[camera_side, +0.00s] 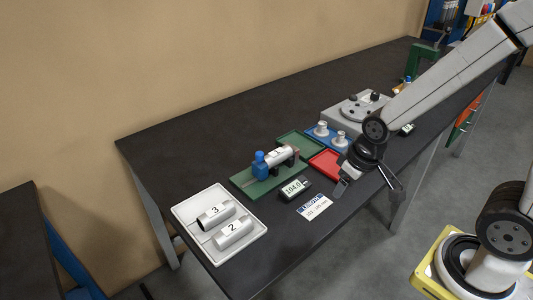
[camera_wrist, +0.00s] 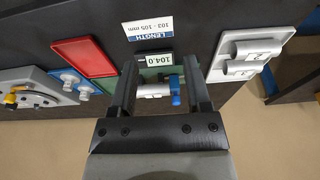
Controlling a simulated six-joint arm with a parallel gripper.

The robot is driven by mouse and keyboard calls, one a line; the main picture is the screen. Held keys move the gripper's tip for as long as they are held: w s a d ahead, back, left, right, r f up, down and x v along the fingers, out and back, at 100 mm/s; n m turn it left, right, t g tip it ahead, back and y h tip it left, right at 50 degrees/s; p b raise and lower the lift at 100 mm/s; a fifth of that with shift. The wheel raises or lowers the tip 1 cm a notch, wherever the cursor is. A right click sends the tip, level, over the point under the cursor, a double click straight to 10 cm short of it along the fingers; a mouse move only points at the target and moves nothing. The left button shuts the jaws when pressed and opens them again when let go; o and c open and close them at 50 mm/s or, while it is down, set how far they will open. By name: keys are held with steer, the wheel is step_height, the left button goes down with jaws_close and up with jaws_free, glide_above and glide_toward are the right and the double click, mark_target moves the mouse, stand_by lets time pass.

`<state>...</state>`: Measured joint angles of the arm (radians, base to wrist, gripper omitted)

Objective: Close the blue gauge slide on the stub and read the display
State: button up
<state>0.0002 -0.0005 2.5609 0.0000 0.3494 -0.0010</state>
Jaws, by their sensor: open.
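The gauge has a green base (camera_side: 252,186) with a silver stub (camera_side: 279,156) lying in it. The blue gauge slide (camera_side: 260,165) is at the stub's left end and looks close against it; I cannot tell if they touch. The display (camera_side: 293,188) in front reads 104.0, also in the wrist view (camera_wrist: 159,59). My gripper (camera_side: 370,194) is open and empty, right of the gauge and above the table's front edge. In the wrist view the blue slide (camera_wrist: 175,88) and part of the stub (camera_wrist: 152,91) appear between my fingers (camera_wrist: 160,75).
A white tray (camera_side: 184,208) at the left holds stubs marked 3 (camera_side: 214,213) and 2 (camera_side: 234,231). A card (camera_wrist: 153,29) reads LENGTH 103 - 105 mm. A red tray (camera_side: 327,164), a green tray (camera_side: 292,138) and a blue holder (camera_side: 316,131) stand beyond the gauge.

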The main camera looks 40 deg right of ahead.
stand_by(0.5)
steer(key=r+m+g, duration=0.2)
steer(key=m+g, duration=0.1)
steer(key=m, duration=1.5)
glide_above(259, 153)
steer(key=shift+d+f, duration=0.1)
steer(key=shift+f, duration=0.15)
steer(key=shift+f, duration=4.5)
jaws_close()
